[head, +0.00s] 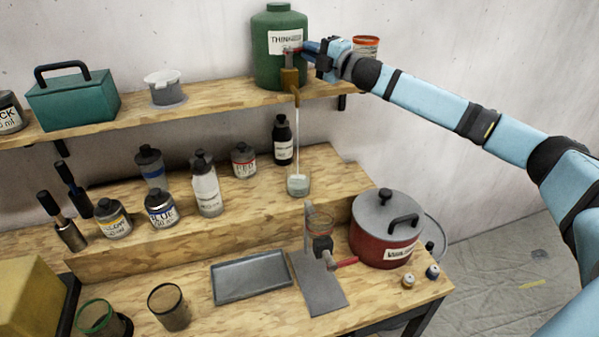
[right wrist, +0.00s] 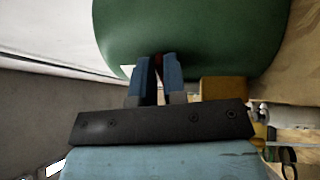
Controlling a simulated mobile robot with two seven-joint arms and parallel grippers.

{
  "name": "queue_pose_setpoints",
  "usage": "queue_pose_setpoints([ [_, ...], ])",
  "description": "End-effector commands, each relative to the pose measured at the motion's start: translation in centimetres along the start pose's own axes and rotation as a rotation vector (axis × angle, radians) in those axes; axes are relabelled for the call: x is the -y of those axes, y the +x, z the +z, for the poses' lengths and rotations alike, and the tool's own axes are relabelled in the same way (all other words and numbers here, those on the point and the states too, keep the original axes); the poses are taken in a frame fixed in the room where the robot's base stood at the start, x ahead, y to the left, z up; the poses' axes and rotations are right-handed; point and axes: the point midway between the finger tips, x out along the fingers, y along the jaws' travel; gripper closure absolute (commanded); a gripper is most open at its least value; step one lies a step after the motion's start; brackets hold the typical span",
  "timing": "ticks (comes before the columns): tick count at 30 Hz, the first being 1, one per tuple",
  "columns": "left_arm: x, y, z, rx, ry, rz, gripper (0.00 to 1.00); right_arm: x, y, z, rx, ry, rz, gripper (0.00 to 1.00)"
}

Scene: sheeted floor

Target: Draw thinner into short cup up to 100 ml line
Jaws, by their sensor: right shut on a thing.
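The green thinner container (head: 281,22) stands on the upper shelf, its brass tap (head: 290,79) over the shelf's front edge. It also fills the top of the right wrist view (right wrist: 195,25). My right gripper (head: 305,48) is shut on the red tap lever (head: 291,49); between the fingers (right wrist: 157,68) only a little red shows. A thin pale stream (head: 297,125) falls from the tap into the short clear cup (head: 298,187) on the raised step below. The cup holds some liquid; its level against the 100 ml line is too small to read. My left gripper is not in view.
A black bottle (head: 283,140) and a red-labelled tin (head: 243,160) stand behind and left of the cup. An orange-rimmed tin (head: 366,43) stands behind my right arm.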

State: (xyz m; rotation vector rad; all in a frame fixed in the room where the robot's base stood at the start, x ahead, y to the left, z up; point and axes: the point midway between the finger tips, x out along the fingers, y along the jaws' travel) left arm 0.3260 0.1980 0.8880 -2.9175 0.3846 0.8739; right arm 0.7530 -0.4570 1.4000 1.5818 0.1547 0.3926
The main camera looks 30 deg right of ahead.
Motion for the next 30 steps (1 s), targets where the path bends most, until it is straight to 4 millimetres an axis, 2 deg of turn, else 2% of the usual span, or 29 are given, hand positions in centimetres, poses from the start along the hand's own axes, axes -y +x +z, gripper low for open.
queue_pose_setpoints([
  [1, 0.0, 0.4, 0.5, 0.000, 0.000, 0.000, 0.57, 0.6, 0.0, -0.9, 0.001, 0.004, 0.001, 1.00],
  [30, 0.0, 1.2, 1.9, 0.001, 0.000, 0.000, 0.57, 0.3, -0.9, -1.3, 0.201, -0.027, -0.003, 1.00],
])
